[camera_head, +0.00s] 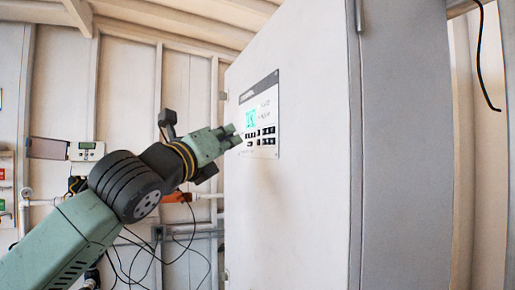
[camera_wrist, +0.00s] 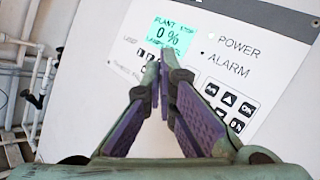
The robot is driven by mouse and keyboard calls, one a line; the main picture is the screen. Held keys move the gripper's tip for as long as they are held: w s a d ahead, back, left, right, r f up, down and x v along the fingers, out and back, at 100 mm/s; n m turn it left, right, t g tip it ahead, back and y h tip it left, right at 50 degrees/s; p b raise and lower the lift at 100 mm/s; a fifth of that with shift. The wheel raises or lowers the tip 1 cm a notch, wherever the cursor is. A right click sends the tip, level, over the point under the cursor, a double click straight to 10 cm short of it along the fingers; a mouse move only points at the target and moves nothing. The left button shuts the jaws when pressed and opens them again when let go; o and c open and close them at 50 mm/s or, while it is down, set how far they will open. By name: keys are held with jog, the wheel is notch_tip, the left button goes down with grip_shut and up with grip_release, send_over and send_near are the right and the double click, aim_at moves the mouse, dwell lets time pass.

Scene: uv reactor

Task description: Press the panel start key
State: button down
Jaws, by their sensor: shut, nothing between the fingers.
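The control panel (camera_head: 264,105) is a pale plate on the white cabinet's face. Its lit cyan screen (camera_wrist: 169,34) reads "PLANT STOP" and "0 %" in the wrist view. A block of dark keys (camera_wrist: 229,105) with arrow and word symbols lies at the panel's right, one seemingly marked "On" (camera_wrist: 246,109). Smaller keys (camera_wrist: 143,66) sit below the screen, partly hidden by my fingers. I cannot tell which key is start. My gripper (camera_head: 239,134) is shut and empty, its tips (camera_wrist: 164,60) just below the screen. Whether they touch the panel is unclear.
The tall white cabinet (camera_head: 305,200) fills the middle right. A small grey-green wall box (camera_head: 88,151), orange-handled pipework (camera_head: 178,197) and hanging cables stand behind my arm at left. "POWER" and "ALARM" labels (camera_wrist: 230,66) sit right of the screen.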

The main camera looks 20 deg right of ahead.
jog(key=shift+d+b, duration=0.45)
jog(key=shift+d, duration=0.55)
jog(key=shift+d+f+b, duration=0.15)
jog(key=shift+b, duration=0.15)
dwell(0.5)
jog(key=shift+d+b, duration=0.3)
jog(key=shift+b, duration=0.1)
jog(key=shift+d+b, duration=0.25)
jog(key=shift+b, duration=0.05)
dwell(0.5)
jog(key=shift+a, duration=0.75)
